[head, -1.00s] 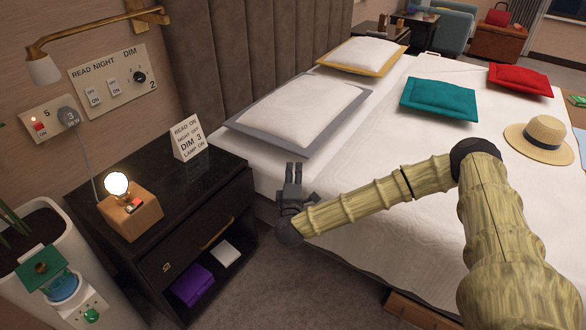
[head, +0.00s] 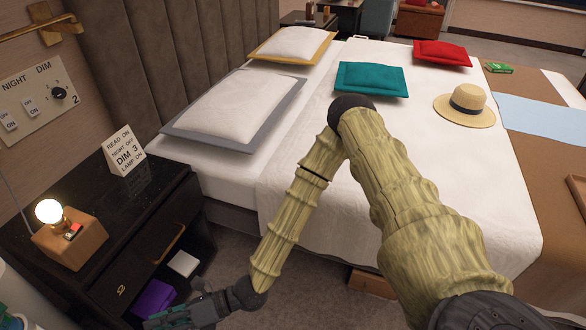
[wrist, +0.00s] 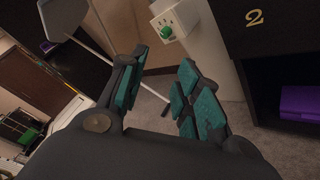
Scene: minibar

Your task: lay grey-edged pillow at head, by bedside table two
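The grey-edged pillow (head: 236,108) lies flat at the head of the bed, at its near side by the headboard. Bedside table two (head: 110,220) is the black table beside it, with its "2" also showing in the wrist view (wrist: 255,18). My gripper (head: 165,318) is low in front of that table, away from the pillow, and partly cut off by the bottom edge of the head view. In the wrist view its teal-padded fingers (wrist: 160,95) stand apart with nothing between them.
A yellow-edged pillow (head: 294,45) lies farther along the headboard. A teal cushion (head: 371,79), a red cushion (head: 441,53) and a straw hat (head: 465,106) lie on the bed. The tabletop holds a lit lamp (head: 66,232) and a sign (head: 123,152).

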